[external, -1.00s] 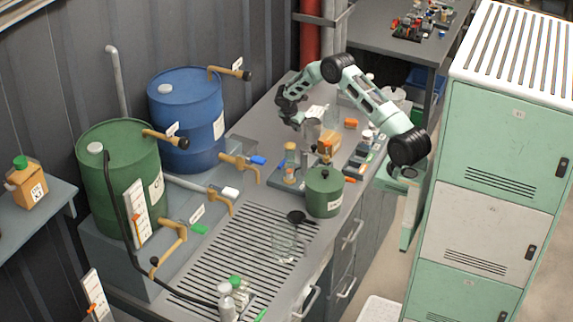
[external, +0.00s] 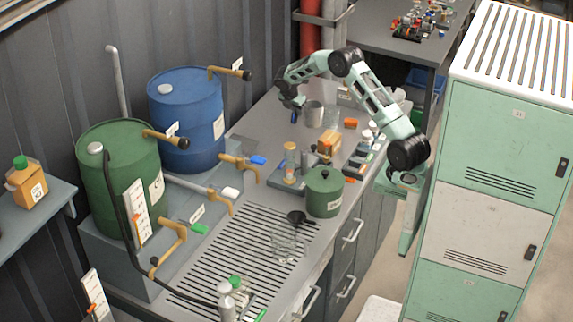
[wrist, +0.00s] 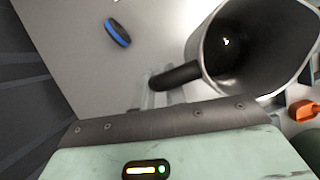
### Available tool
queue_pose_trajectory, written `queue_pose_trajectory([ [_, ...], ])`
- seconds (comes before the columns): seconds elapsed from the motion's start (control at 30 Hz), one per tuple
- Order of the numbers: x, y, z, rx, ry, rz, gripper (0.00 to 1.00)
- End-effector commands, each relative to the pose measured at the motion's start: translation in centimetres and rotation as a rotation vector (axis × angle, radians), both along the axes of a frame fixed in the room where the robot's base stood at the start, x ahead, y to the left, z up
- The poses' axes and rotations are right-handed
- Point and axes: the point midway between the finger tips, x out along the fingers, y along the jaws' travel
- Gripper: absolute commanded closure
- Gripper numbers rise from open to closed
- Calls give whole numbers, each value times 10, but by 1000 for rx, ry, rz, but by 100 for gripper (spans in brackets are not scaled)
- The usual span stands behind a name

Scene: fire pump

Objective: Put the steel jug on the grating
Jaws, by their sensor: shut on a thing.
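The steel jug (external: 314,112) is at the far part of the bench, beside my gripper (external: 296,104). In the wrist view the jug (wrist: 245,45) shows its open mouth and dark handle (wrist: 178,76). My gripper (wrist: 160,92) is shut on the handle; the fingers are partly hidden at the grip. I cannot tell how high the jug is above the bench. The slotted grating (external: 222,262) lies at the near part of the bench, well away from the jug.

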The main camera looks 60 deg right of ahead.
Motion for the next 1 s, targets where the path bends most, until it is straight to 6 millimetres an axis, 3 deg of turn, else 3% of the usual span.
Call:
queue_pose_trajectory([
  [0.37, 0, 0, 10, 0, 0, -1, 100],
  [0.53, 3, 18, 9, -1, -1, -86, 100],
  [0.77, 6, 75, 7, -1, 0, -377, 100],
  [1.0, 2, 159, 8, 1, 3, -799, 100],
])
